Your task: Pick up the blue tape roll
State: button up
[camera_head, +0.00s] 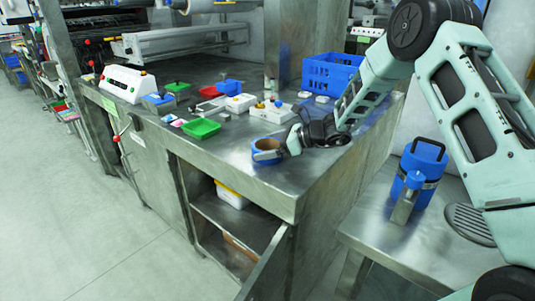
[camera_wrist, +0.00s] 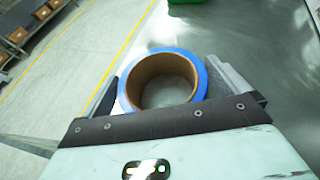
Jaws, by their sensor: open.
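The blue tape roll (camera_head: 267,151) lies on the metal counter (camera_head: 262,190) near its front edge, with its brown core facing up. In the wrist view the tape roll (camera_wrist: 126,88) sits between the two fingers of my gripper (camera_wrist: 165,95). One finger is on each side of it. My gripper (camera_head: 287,147) is open at the roll's right side in the head view. A small gap shows by the right finger; whether the left finger touches the roll is hard to tell.
A green tray (camera_head: 201,128), a red tray (camera_head: 211,92) and white control boxes (camera_head: 240,103) stand to the left and behind. A blue crate (camera_head: 331,74) stands at the back. A blue canister (camera_head: 423,165) stands on the lower table at right. The counter's front edge is close to the roll.

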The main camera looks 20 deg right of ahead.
jog(key=shift+w+a+f, duration=0.1)
jog(key=shift+w+a, duration=0.1)
jog(key=c, duration=0.8)
